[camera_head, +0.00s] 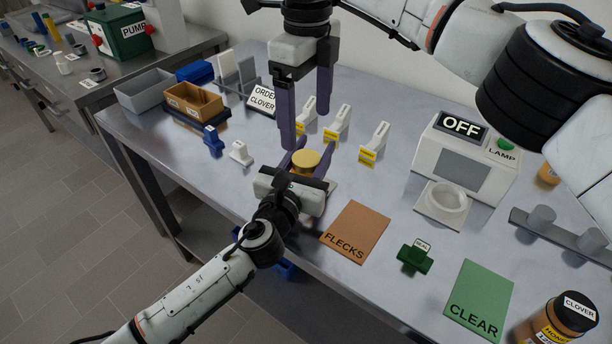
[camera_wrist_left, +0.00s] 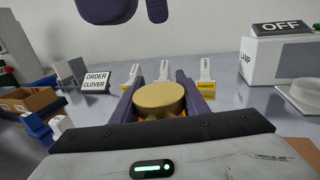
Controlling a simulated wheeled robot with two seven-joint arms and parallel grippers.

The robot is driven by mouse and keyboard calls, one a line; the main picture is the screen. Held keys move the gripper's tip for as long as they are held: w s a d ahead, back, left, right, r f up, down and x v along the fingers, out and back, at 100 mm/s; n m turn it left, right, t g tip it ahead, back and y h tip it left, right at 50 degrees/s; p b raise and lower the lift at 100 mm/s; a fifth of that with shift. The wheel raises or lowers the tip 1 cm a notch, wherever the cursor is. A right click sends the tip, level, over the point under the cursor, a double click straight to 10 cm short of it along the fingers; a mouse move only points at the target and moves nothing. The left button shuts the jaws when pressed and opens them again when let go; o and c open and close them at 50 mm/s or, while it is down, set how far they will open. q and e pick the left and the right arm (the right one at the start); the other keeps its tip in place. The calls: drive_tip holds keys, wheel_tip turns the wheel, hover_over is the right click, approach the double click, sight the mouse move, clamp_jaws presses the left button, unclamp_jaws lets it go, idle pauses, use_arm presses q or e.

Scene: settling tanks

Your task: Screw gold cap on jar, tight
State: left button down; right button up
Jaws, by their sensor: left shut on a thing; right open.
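A gold cap (camera_head: 306,161) sits on top of a jar between the fingers of my left gripper (camera_head: 309,163). The cap also shows in the left wrist view (camera_wrist_left: 159,101), with a little of the amber jar (camera_wrist_left: 152,121) below it. The left fingers are shut around the jar from both sides. Most of the jar is hidden by the cap and gripper. Whether the cap is tight cannot be told. My right gripper (camera_head: 306,128) points down above and just behind the cap. Its fingers are apart and empty.
Labelled white stands (camera_head: 337,124) are behind the jar. An orange FLECKS mat (camera_head: 356,230), a green CLEAR mat (camera_head: 480,298) and a green seal tool (camera_head: 414,257) lie to the right. A lamp box (camera_head: 462,155) reads OFF. A CLOVER honey jar (camera_head: 560,322) stands at lower right.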

sight(301, 172)
use_arm(q)
drive_tip(key=shift+a+f, duration=0.1)
drive_tip(key=shift+f, duration=0.25)
use_arm(e)
wheel_tip(301, 172, up, 8)
drive_tip(key=shift+r, duration=0.25)
drive_tip(key=shift+s, duration=0.1)
use_arm(q)
drive_tip(key=c, duration=1.1)
unclamp_jaws()
drive_tip(key=shift+o, duration=0.6)
drive_tip(key=shift+r, duration=0.15)
drive_tip(key=v, duration=1)
drive_tip(key=shift+s, duration=0.15)
use_arm(e)
drive_tip(key=shift+r, duration=0.15)
